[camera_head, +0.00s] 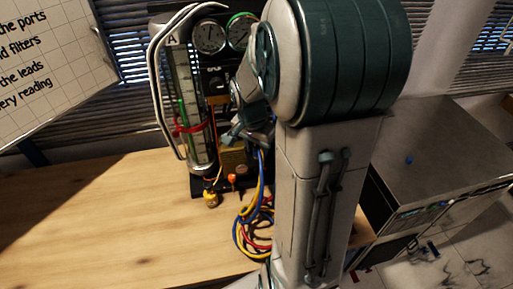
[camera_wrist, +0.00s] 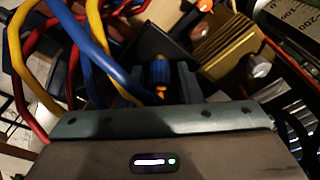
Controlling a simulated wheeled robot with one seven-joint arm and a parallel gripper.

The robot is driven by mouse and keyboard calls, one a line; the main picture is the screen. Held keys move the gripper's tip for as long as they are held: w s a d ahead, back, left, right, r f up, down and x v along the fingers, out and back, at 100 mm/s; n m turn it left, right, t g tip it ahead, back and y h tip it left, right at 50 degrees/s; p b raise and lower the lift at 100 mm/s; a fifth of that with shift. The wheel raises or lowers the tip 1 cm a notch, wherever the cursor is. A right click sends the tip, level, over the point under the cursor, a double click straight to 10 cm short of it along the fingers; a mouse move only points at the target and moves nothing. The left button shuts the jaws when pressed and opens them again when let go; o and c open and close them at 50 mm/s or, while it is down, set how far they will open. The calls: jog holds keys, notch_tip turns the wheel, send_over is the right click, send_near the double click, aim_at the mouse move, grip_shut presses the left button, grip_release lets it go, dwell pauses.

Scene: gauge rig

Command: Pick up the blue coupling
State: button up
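The blue coupling (camera_wrist: 159,73) shows in the wrist view as a small ribbed blue cylinder with an orange-yellow end. It lies just beyond my gripper's body. My gripper (camera_wrist: 158,84) has dark teal fingers on either side of the coupling, with narrow gaps that appear to separate them from it. The fingers are partly hidden by the gripper body and hoses, so contact is hard to judge. In the head view my gripper (camera_head: 240,138) is at the gauge rig's front, largely covered by my arm. I cannot make out the coupling there.
Blue, yellow and red hoses (camera_head: 250,225) hang over the table (camera_head: 100,215) and cross close to my gripper in the wrist view. The rig has dial gauges (camera_head: 209,37) and a tall scale tube (camera_head: 186,100). A ribbed brass block (camera_wrist: 228,48) sits close by. The table's left is clear.

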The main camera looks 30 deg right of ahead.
grip_shut()
